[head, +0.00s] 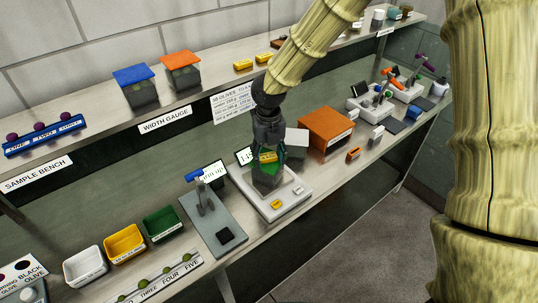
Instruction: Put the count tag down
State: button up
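My gripper (268,160) hangs fingers-down over the white scale (293,208) in the middle of the bench. A small yellow block-like tag (268,157) shows between its fingers, and the gripper looks shut on it. The writing on this tag is too small to read, so I cannot confirm that it is the count tag. A dark, green-tinted container (268,178) is just below the fingertips on the scale. Whether the tag touches it is hidden. Two similar yellow tags, one on the left (243,65) and one on the right (266,57), lie on the upper shelf.
A grey plate with a blue-topped stand (205,195) is left of the scale. White (85,267), yellow (125,244) and green (163,223) trays stand farther left. An orange box (326,130) is close on the right. Bare bench shows along the front edge below it.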

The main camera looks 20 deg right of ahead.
aim_at(269, 159)
jog(key=shift+o, duration=0.9)
jog(key=shift+r, duration=0.1)
notch_tip(269, 159, up, 12)
jog(key=b, duration=0.2)
jog(key=shift+b, duration=0.3)
